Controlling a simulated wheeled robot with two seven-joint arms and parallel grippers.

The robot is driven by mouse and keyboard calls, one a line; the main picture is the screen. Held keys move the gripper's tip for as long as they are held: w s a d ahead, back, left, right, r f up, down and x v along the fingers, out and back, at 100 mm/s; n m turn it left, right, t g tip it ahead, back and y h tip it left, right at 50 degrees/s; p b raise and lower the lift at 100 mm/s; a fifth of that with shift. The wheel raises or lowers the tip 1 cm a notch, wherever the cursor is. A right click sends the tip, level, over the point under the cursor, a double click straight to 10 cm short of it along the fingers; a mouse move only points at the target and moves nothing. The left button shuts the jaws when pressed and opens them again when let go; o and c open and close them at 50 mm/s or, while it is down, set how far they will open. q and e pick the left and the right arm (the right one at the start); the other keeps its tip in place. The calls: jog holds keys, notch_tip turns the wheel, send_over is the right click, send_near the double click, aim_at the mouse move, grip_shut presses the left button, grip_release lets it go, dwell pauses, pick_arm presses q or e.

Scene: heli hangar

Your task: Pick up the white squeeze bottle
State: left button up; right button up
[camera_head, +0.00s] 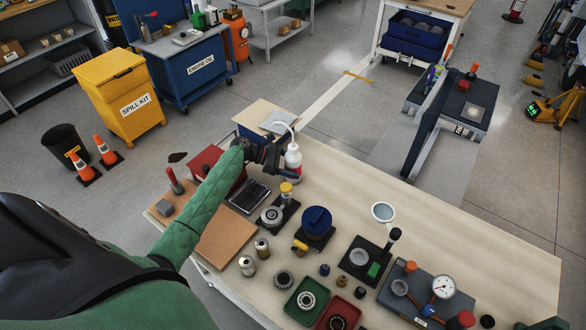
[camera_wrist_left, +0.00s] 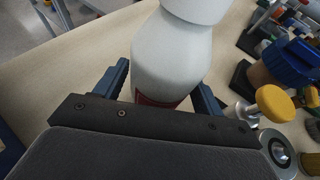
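The white squeeze bottle (camera_head: 293,158), with a bent spout and a red label low down, is upright near the far left edge of the workbench. My left gripper (camera_head: 280,157) is at its left side in the head view. In the left wrist view the bottle (camera_wrist_left: 172,58) is between the two blue fingers of the left gripper (camera_wrist_left: 163,90), which are spread wide with what looks like a small gap on each side. The bottle's base is partly hidden by the gripper. My right gripper is not in view.
A red box (camera_head: 207,160) is left of the gripper. The bench right of the bottle is clear.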

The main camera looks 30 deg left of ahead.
pick_arm(q)
jog(key=c, duration=0.5)
jog(key=shift+r, duration=0.1)
